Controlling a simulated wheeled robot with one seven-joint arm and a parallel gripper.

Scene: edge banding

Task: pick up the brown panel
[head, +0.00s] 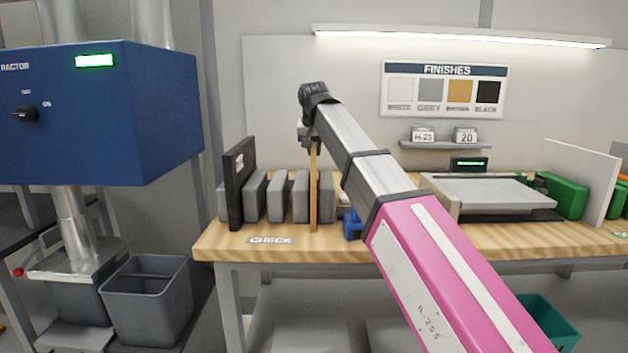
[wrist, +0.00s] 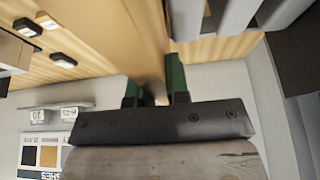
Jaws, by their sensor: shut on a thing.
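The brown panel (head: 313,195) stands upright and thin, edge towards me, above the wooden bench near the grey panels. I cannot tell whether its lower edge touches the bench. My gripper (head: 313,138) points down at the panel's top, partly hidden by my own wrist in the head view. In the wrist view my gripper (wrist: 155,88) has its two green fingers on either side of the brown panel (wrist: 148,48), shut on its near end.
A black panel (head: 235,185) and several grey panels (head: 277,197) stand close on the left. A blue object (head: 352,224) is just right of the brown panel. A flat grey-topped device (head: 490,192) sits further right. The bench front by the CHECK label (head: 270,240) is clear.

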